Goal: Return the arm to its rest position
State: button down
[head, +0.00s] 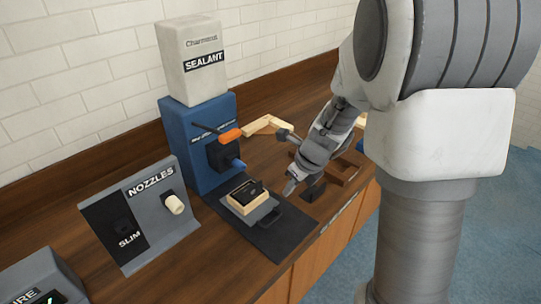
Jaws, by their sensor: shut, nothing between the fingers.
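My gripper (290,187) hangs over the wooden counter, to the right of the small wooden frame. Its fingers are shut with nothing between them. They look small and partly dark here, and they appear apart from the frame. My arm reaches down to it from the upper right, and its large upper links cover the right side of the view.
A blue sealant dispenser (205,115) with an orange-handled lever stands at the back. Below it a small wooden frame (244,206) with black parts sits on a dark mat (270,240). A nozzle stand (150,230) is at left. Wooden pieces (265,125) lie behind my gripper.

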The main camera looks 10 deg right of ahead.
jog(key=s+a+r+n, duration=0.3)
jog(key=s+r+n, duration=0.7)
jog(key=r+n, duration=0.3)
jog(key=s+d+r+n+t+h, duration=0.2)
jog(key=s+r+n, duration=0.1)
jog(key=s+n, duration=0.8)
jog(key=n, duration=0.4)
jog(key=shift+s+d+r+n+h, duration=0.2)
jog(key=shift+s+r+n+h, duration=0.1)
jog(key=shift+r+n, duration=0.1)
jog(key=shift+a, duration=0.1)
